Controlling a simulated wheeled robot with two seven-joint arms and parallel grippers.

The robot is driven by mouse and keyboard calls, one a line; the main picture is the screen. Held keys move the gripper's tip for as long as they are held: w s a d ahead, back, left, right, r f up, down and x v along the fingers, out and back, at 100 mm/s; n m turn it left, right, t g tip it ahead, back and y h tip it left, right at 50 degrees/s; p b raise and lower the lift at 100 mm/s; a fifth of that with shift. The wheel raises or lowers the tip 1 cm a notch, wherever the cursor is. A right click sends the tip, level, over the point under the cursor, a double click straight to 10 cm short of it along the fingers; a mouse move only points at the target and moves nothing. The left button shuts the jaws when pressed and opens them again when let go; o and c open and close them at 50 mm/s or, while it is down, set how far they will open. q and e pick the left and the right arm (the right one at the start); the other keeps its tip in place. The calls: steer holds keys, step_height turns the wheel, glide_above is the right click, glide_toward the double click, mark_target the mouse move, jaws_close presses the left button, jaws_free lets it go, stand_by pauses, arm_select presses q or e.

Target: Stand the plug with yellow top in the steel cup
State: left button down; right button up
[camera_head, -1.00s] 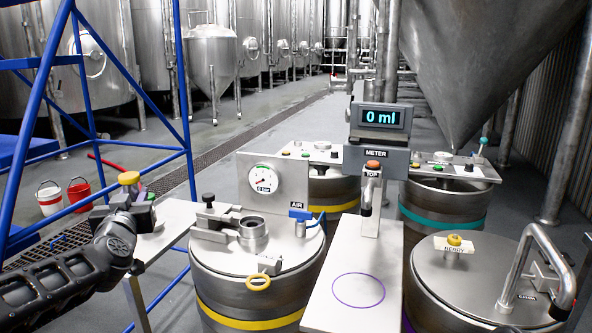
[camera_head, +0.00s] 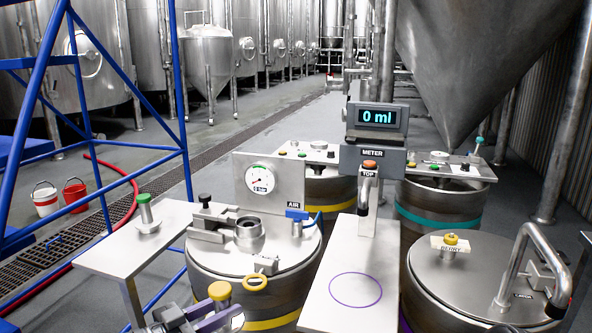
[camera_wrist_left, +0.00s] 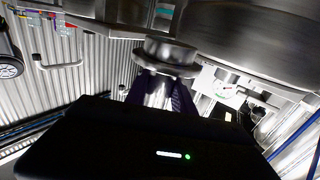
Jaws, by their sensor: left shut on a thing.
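The plug with the yellow top (camera_head: 219,290) is in my left gripper (camera_head: 216,312), low in the head view, in front of the keg with the yellow band. The left gripper is shut on the plug, below its yellow top. In the left wrist view, a steel round part of the plug (camera_wrist_left: 168,55) shows beyond the fingers (camera_wrist_left: 165,95). The open steel cup (camera_head: 250,235) stands on that keg's lid, farther back and to the right of the plug. The plug is apart from the cup. My right gripper is out of view.
A green-topped plug (camera_head: 146,213) stands on the side table (camera_head: 118,254). A grey panel with a purple circle (camera_head: 330,285) lies to the right.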

arm_select(q)
steer(key=s+a+f+m+g, duration=0.1)
steer(key=s+a+f, duration=0.4)
steer(key=s+f, duration=0.4)
steer(key=w+r+n+t+y+p, duration=0.1)
steer(key=w+r+p, duration=0.2)
steer(key=r+p, duration=0.1)
steer(key=w+d+r+n+t+y+p, duration=0.1)
steer(key=w+r+t+p, duration=0.1)
steer(key=r, duration=0.4)
steer(key=w+d+r+n+t+y+p, duration=0.1)
steer(key=w+r+n+y+p, duration=0.1)
steer(key=w+r+p, duration=0.2)
steer(key=shift+w+d+r+p, duration=0.1)
steer(key=shift+w+r+p, duration=0.2)
steer(key=shift+r+p, duration=0.55)
steer(key=w+a+r+n+t+y+p, duration=0.2)
steer(key=r+n+y+p, duration=0.4)
steer(key=y+p, duration=0.3)
steer(key=w+t+p, duration=0.1)
steer(key=p, duration=0.2)
steer(key=shift+w+a+r+n+y, duration=0.15)
steer(key=shift+w+a+n+y, duration=0.05)
steer(key=shift+w+n+y, duration=0.2)
steer(key=shift+d, duration=0.1)
